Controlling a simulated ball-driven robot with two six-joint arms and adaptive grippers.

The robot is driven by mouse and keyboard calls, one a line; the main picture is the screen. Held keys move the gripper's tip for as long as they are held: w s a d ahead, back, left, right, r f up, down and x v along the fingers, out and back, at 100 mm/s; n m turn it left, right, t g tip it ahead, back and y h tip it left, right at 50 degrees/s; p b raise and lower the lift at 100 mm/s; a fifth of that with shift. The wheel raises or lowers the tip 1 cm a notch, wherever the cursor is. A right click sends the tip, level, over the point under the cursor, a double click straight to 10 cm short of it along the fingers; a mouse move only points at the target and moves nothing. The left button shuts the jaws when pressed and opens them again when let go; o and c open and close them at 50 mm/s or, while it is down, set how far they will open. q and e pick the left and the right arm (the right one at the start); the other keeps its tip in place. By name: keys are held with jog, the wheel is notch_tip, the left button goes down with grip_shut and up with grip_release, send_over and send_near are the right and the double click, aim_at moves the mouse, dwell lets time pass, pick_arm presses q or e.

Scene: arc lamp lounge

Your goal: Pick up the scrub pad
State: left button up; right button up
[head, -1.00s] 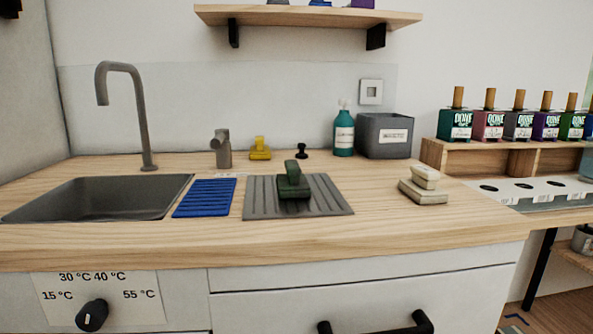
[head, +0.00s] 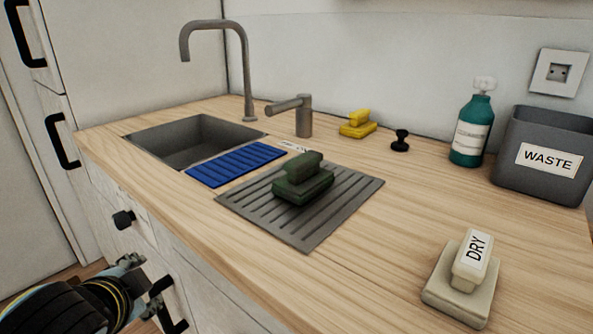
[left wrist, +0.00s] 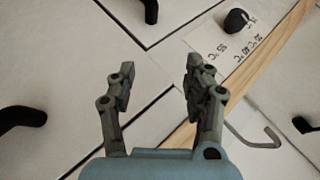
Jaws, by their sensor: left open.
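A dark green pad with a handle (head: 303,184), which looks like the scrub pad, sits on the grey ridged drain mat (head: 328,222) on the wooden counter. A smaller yellow handled pad (head: 358,124) stands farther back, and a cream pad marked DRY (head: 464,277) is at the front right. My left gripper (head: 145,282) is low at the lower left, in front of the cabinet and below the counter, well away from the pads. In the left wrist view the gripper (left wrist: 158,88) is open and empty, facing the cabinet fronts. My right gripper is out of view.
A sink (head: 195,141) with a tall tap (head: 247,75) and a blue ribbed mat (head: 232,166) lie left of the drain mat. A teal bottle (head: 471,132) and a WASTE bin (head: 543,155) stand back right. Black cabinet handles (head: 64,140) and a knob (head: 123,219) stick out.

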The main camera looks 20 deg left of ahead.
aim_at(304, 157)
pick_arm(q)
jog(key=w+d+r+m+t+y, duration=0.1)
jog(key=w+r+m+t, duration=0.35)
jog(key=r, duration=0.55)
jog(key=w+r+m+t, duration=0.35)
jog(key=r+m, duration=0.25)
jog(key=r, duration=0.3)
jog(key=w+d+f+m+h, duration=0.1)
jog(key=d+m+h, duration=0.3)
jog(key=m, duration=0.3)
jog(key=w+d+f+m+h, duration=0.1)
jog(key=d+m+h, duration=0.3)
jog(key=m, duration=0.4)
jog(key=w+d+f+m+h, duration=0.1)
jog(key=d+m+h, duration=0.3)
jog(key=d+m, duration=0.2)
jog(key=shift+w+f+m+h, duration=0.3)
jog(key=shift+w+m, duration=0.1)
jog(key=shift+m, duration=0.75)
jog(key=x, duration=0.5)
jog(key=shift+s+d+f, duration=0.1)
jog(key=shift+d+f, duration=0.05)
jog(key=shift+f, duration=0.05)
jog(key=x, duration=0.5)
jog(key=shift+w+d+f, duration=0.2)
jog(key=shift+w+d, duration=0.1)
jog(key=shift+d, duration=0.05)
grip_shut()
